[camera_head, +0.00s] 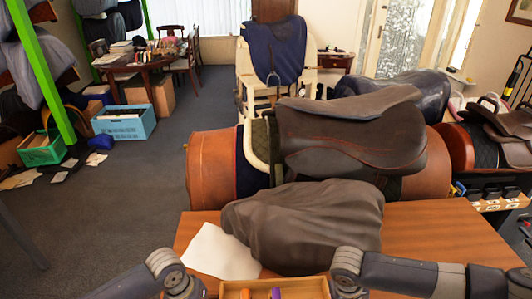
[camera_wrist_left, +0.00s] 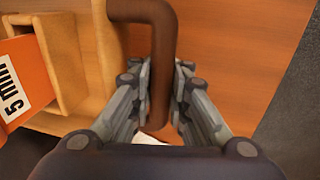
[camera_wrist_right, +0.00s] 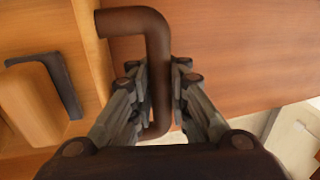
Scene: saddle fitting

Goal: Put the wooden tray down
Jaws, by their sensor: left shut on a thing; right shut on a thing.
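The wooden tray (camera_head: 308,283) shows at the bottom edge of the head view, in front of the wooden table, with its near part cut off. Its wall also shows in the left wrist view (camera_wrist_left: 104,50) and the right wrist view (camera_wrist_right: 92,45). My left gripper (camera_wrist_left: 161,92) is shut on the tray's dark brown left handle (camera_wrist_left: 150,12). My right gripper (camera_wrist_right: 160,95) is shut on the matching right handle (camera_wrist_right: 130,20). Whether the tray touches the table cannot be told. An orange box (camera_wrist_left: 22,80) marked "5 min" lies in the tray.
The wooden table (camera_head: 440,232) has bare wood at the right. A brown draped cover (camera_head: 305,225) and a white sheet (camera_head: 218,252) lie on it, just beyond the tray. A brown saddle (camera_head: 350,135) stands behind. A wooden-backed block (camera_wrist_right: 40,90) lies in the tray.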

